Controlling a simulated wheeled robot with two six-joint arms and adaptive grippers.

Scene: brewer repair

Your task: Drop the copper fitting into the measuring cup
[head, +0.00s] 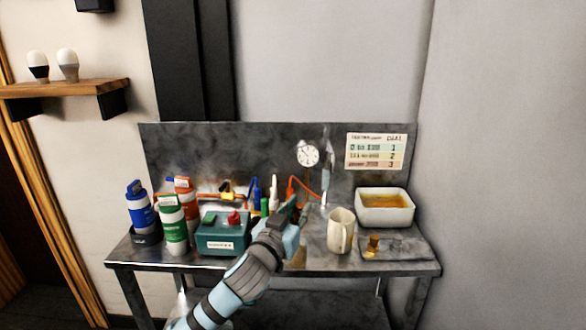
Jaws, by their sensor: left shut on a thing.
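The measuring cup, a cream cup with a handle (341,232), stands upright on the right half of the metal bench. My left gripper (294,212) is over the middle of the bench, to the left of the cup and apart from it. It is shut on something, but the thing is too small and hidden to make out. A small brass-coloured piece (373,244) sits on a flat dark tray to the right of the cup; I cannot tell whether it is the copper fitting. My right gripper is not in view.
A green box (222,233) with a red knob stands left of my gripper. Blue (138,205), white-green (173,224) and red cans stand further left. A white basin (385,207) with amber contents is at the back right. A gauge (307,155) and orange hose are behind.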

